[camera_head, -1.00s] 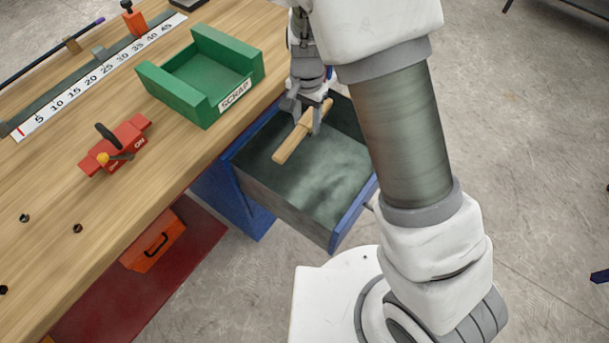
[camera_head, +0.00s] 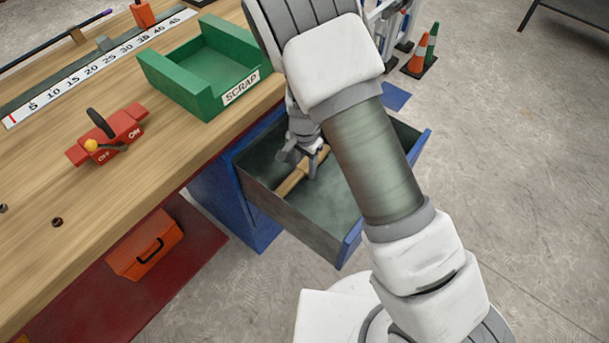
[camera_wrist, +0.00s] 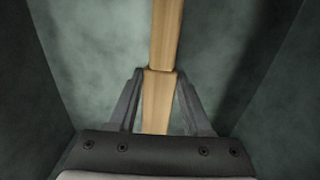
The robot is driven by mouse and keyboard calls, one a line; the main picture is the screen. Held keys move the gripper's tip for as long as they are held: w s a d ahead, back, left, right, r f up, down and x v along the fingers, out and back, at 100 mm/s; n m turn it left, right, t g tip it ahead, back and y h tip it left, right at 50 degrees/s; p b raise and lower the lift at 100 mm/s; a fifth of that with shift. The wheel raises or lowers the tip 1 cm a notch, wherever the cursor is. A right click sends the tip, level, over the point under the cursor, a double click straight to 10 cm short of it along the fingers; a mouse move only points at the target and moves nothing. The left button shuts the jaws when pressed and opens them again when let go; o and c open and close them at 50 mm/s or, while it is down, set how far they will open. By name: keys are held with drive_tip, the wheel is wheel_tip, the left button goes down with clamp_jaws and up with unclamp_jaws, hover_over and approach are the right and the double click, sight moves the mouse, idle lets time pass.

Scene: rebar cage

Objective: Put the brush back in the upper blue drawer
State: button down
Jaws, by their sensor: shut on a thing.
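The brush shows as a light wooden bar (camera_head: 293,181) inside the open blue drawer (camera_head: 352,243). My gripper (camera_head: 302,162) is down inside the drawer and shut on the brush. In the wrist view the wooden brush (camera_wrist: 166,35) runs away from me between the two fingers of my gripper (camera_wrist: 158,75). The drawer's grey-green floor and walls show around it. I cannot tell whether the brush touches the floor. No bristles are visible, and my arm hides part of the drawer.
A green SCRAP tray (camera_head: 165,85) stands on the wooden bench (camera_head: 110,190) beside the drawer. A red switch (camera_head: 125,125) lies on the bench. An orange toolbox (camera_head: 147,245) sits below. Traffic cones (camera_head: 424,50) stand at the back, with open floor to the right.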

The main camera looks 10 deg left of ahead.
sight(304, 173)
drive_tip(key=shift+f+b, duration=0.65)
drive_tip(key=shift+f, duration=1.25)
drive_tip(key=shift+f, duration=0.15)
drive_tip(key=shift+c, duration=1.7)
unclamp_jaws()
wheel_tip(304, 173, up, 12)
drive_tip(key=p, duration=0.4)
drive_tip(key=shift+r+p, duration=0.2)
drive_tip(key=shift+p, duration=0.1)
